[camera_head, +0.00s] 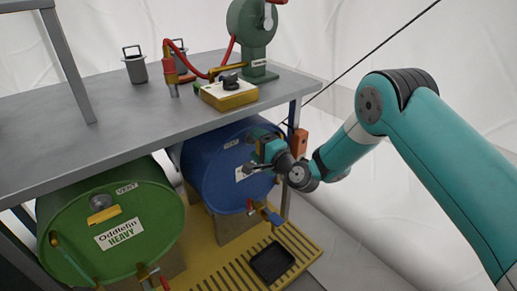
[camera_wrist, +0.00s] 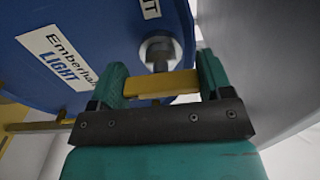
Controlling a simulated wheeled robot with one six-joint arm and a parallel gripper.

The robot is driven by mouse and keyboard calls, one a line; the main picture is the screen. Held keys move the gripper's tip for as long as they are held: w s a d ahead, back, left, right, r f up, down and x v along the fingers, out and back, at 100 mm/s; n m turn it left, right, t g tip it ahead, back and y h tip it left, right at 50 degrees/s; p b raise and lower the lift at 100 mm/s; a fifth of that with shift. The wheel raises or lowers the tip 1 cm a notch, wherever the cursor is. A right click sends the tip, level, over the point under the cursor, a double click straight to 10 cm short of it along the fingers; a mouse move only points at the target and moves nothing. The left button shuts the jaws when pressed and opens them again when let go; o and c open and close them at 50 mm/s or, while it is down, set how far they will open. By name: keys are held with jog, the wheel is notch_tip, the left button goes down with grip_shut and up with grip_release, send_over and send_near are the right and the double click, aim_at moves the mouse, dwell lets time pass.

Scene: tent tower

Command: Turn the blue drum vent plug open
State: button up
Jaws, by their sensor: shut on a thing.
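The blue drum (camera_head: 210,178) lies on its side under the grey table, its round end facing out. The wrist view shows its end (camera_wrist: 110,82) with an "Emberhall LIGHT" label (camera_wrist: 62,55). Its vent plug has a round grey boss (camera_wrist: 160,47) and a yellow bar handle (camera_wrist: 160,84). My gripper (camera_wrist: 162,72) is shut on this yellow bar, with one teal finger at each end of it. In the head view my gripper (camera_head: 262,158) is at the upper right of the drum end and hides the plug.
A green drum (camera_head: 150,225) labelled "Oddlefin HEAVY" lies to the left. The grey tabletop (camera_head: 90,108) is close above, carrying a yellow-based box (camera_head: 228,95), a green pump (camera_head: 253,40) and a red hose. A tap (camera_head: 265,212) and a black tray (camera_head: 272,263) are below.

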jog(key=n+b, duration=0.2)
jog(key=n, duration=0.1)
jog(key=n+b, duration=0.1)
jog(key=shift+d+f+n, duration=0.1)
jog(key=shift+f+n, duration=0.2)
jog(key=n+b, duration=0.3)
jog(key=shift+w+f+n, duration=0.1)
jog(key=shift+n, duration=0.3)
jog(key=n+b, duration=0.4)
jog(key=shift+d, duration=0.1)
jog(key=shift+n+b, duration=1)
jog(key=shift+n, duration=0.1)
jog(key=o, duration=0.9)
jog(key=shift+w+d, duration=0.1)
